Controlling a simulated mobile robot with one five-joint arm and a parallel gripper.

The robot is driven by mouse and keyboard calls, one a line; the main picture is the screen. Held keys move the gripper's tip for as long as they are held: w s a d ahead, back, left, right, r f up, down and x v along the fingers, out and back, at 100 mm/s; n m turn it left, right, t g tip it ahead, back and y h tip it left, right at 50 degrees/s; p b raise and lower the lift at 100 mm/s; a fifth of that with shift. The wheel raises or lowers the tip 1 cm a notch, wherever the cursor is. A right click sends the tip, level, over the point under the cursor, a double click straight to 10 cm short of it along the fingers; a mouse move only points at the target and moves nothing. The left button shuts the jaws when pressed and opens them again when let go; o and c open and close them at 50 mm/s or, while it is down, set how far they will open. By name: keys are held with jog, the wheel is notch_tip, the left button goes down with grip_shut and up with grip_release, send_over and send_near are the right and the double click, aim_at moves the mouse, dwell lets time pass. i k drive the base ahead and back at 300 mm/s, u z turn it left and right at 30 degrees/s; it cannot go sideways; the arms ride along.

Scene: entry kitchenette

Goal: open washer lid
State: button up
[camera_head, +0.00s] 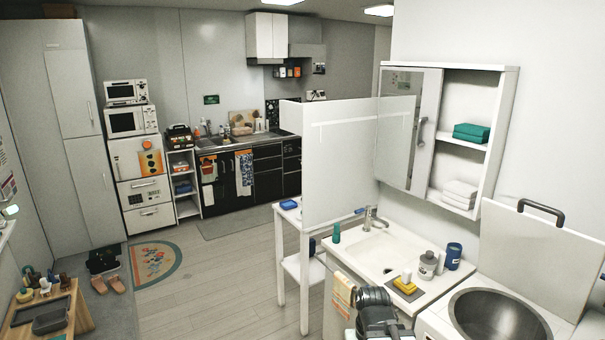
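The washer (432,325) stands at the bottom right, partly cut off by the frame edge. Its white lid (535,262) stands raised, tilted back toward the wall, with a dark curved handle (541,211) at its top edge. The round metal drum (500,318) below shows uncovered. A dark grey part of my arm, with what looks like my gripper (376,302), is at the bottom centre, in front of the sink counter and left of the washer. It is apart from the lid and handle. Its fingertips cannot be made out.
The sink counter (345,264) adjoins the washer, holding a faucet (371,217), a grey bottle (428,265), a blue canister (453,256) and a yellow sponge (404,285). A mirror cabinet (507,110) hangs above. A low wooden bench (22,328) is at left. The middle floor (215,275) is clear.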

aim_at(557, 267)
jog(key=u, duration=2.95)
jog(key=k, duration=1.05)
jog(key=z, duration=1.8)
